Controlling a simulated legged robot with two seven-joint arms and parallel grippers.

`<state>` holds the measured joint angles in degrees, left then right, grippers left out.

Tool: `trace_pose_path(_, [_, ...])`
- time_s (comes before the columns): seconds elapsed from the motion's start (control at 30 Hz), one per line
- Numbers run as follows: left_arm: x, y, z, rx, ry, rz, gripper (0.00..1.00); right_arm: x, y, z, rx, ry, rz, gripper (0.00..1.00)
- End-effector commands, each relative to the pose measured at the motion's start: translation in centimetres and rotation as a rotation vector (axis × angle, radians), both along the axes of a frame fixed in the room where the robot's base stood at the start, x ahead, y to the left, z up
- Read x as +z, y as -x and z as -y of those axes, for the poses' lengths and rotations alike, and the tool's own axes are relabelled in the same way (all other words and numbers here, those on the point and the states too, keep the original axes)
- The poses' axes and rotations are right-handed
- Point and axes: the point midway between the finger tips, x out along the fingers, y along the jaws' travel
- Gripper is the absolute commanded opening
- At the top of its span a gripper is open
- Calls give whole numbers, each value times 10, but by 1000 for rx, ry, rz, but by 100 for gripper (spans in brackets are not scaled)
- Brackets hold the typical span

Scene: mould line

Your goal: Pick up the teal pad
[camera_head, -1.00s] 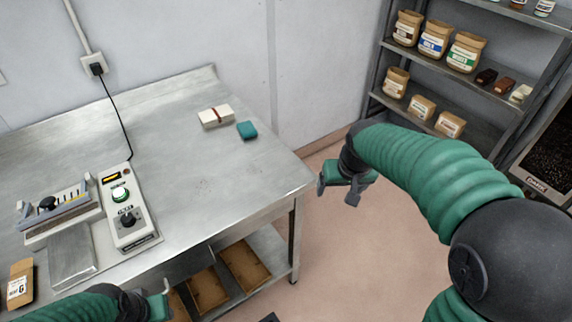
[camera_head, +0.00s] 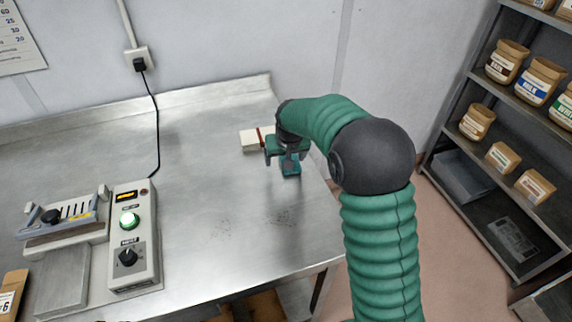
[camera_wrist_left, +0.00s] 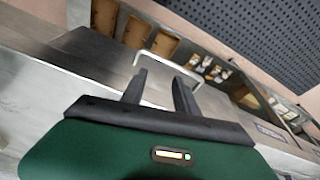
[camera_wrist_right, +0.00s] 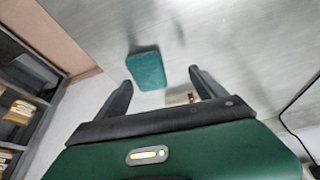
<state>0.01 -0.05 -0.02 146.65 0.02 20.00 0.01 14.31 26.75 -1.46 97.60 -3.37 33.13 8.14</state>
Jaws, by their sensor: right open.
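The teal pad (camera_head: 291,168) lies on the steel table near its right end, partly covered by my right gripper in the head view. It shows as a teal block (camera_wrist_right: 147,72) in the right wrist view, beyond the fingertips and left of the midline. My right gripper (camera_head: 287,158) is open and empty, above the pad; its fingers (camera_wrist_right: 160,80) stand apart on either side. I cannot tell whether they touch the pad. My left gripper (camera_wrist_left: 161,75) shows only in its own wrist view, fingers apart with nothing between them.
A pale box with a dark red band (camera_head: 250,141) lies just left of the pad. A control box with a green button (camera_head: 133,235) and a press-like device (camera_head: 65,225) stand at the table's left. Shelves (camera_head: 500,140) stand at the right. The table's middle is clear.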

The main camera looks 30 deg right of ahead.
Motion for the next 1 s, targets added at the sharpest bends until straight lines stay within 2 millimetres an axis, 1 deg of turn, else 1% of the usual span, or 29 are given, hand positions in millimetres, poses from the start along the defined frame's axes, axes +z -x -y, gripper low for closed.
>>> trace_pose_path(0.03, [-1,0,0,0,0,-1,36,-13,-3,7,-7,-5,-4,80])
trace_pose_path(0.13, [-1,0,0,-1,0,-2,36,-26,-7,14,-7,-11,-4,80])
trace_pose_path(0.2, [-1,0,0,-1,0,-2,36,-31,-8,18,-8,-15,-5,80])
trace_pose_path(0.37, [-2,0,0,-2,0,-2,36,-34,-5,19,-10,-16,-13,80])
trace_pose_path(0.4, [-2,0,0,-1,0,-2,36,-33,-5,17,-10,-14,-14,70])
trace_pose_path(0.7, [-2,1,0,-1,0,-2,36,-29,-8,9,-4,-9,-5,31])
trace_pose_path(0.9, [-2,1,0,-1,0,-2,36,-28,-9,10,-4,-9,-3,5])
trace_pose_path(0.93, [-2,1,0,-1,0,-2,36,-27,-8,10,-4,-9,-3,1])
trace_pose_path(1.0, [-2,1,0,-1,0,-2,36,-27,-8,10,-5,-9,-2,0])
